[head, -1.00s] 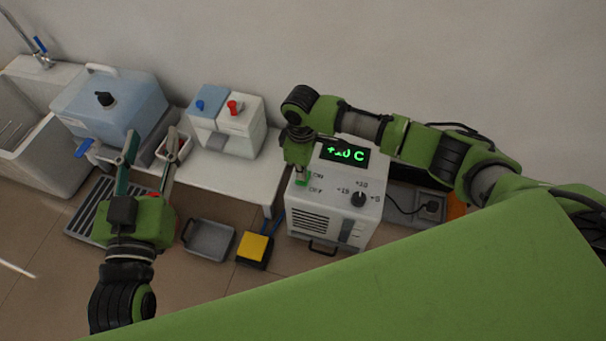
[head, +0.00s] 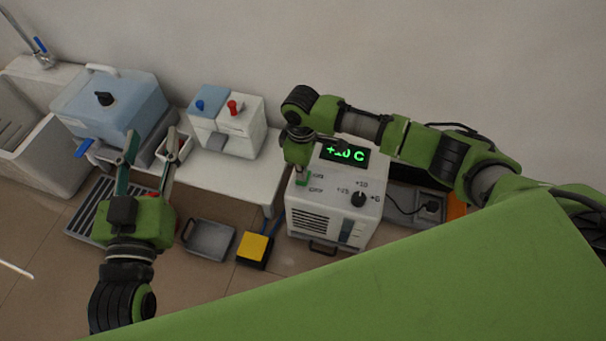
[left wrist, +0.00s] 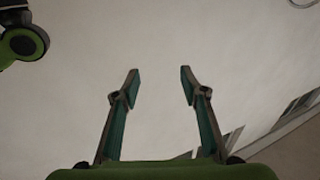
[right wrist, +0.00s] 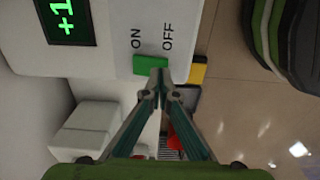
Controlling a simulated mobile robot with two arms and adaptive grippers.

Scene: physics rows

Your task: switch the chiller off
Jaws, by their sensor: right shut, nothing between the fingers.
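The chiller (head: 325,215) is a white box with a lit green display (head: 345,152), a black dial (head: 358,199) and a green rocker switch (right wrist: 150,65) beside ON and OFF labels. The display is lit in the head and right wrist views. My right gripper (right wrist: 160,75) is shut and empty, its fingertips at the switch's edge; I cannot tell whether they touch it. In the head view my right arm partly hides the switch. My left gripper (head: 152,140) is open and empty in front of the bench, and its open fingers show in the left wrist view (left wrist: 160,80).
A blue tank (head: 110,105) and a blue-and-white box with two knobs (head: 240,130) stand on the white bench (head: 240,180). A grey tray (head: 210,240) and a yellow-topped block (head: 254,248) lie on the floor left of the chiller. A sink is at the far left.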

